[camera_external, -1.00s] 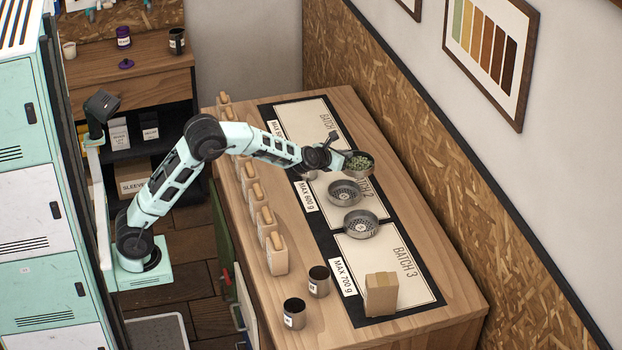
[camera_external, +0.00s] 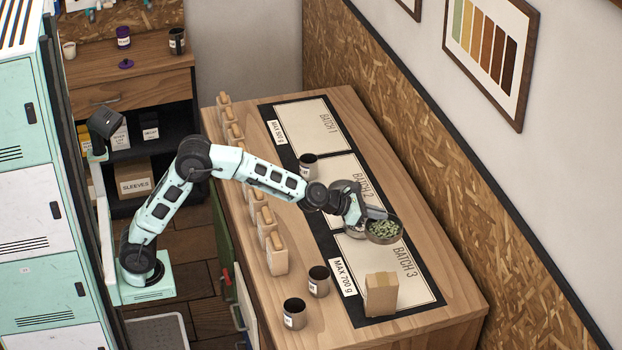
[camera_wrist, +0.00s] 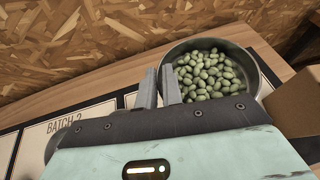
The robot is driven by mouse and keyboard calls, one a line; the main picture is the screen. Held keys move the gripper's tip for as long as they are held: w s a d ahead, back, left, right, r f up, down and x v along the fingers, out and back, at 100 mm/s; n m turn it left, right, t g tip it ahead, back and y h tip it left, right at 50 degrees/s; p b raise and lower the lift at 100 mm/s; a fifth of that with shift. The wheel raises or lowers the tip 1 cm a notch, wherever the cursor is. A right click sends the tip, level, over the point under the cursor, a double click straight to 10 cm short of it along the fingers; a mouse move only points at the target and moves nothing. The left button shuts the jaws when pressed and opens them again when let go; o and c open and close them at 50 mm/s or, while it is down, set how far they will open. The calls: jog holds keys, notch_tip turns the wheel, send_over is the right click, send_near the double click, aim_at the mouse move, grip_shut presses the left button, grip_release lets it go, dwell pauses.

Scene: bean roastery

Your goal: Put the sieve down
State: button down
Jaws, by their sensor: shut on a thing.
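My gripper (camera_external: 372,213) is shut on the rim of a round dark metal sieve (camera_external: 384,239) filled with green beans. In the wrist view the gripper's fingers (camera_wrist: 160,88) pinch the left side of the sieve's rim (camera_wrist: 262,78). In the external view the sieve appears over the back part of the BATCH 3 card (camera_external: 405,285) and looks level. Whether it is clear of the counter cannot be told.
A paper bag (camera_external: 381,295) stands on the front of the BATCH 3 card, close to the held sieve. Dark cups stand at the front (camera_external: 294,313) and (camera_external: 319,281), and one (camera_external: 307,165) farther back. Wooden-handled blocks (camera_external: 277,256) line the left edge. The BATCH 1 card (camera_external: 312,125) is clear.

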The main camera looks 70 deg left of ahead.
aim_at(374, 256)
notch_tip(374, 256, down, 13)
jog(key=shift+d+f+b, duration=0.1)
jog(key=shift+b, duration=0.75)
jog(key=shift+f, duration=0.1)
jog(key=c, duration=1.5)
grip_release()
jog(key=shift+c, duration=0.2)
jog(key=s+r, duration=0.2)
jog(key=s, duration=0.1)
jog(key=shift+r, duration=0.3)
notch_tip(374, 256, up, 6)
jog(key=shift+w+f+p, duration=0.1)
jog(key=shift+p, duration=0.25)
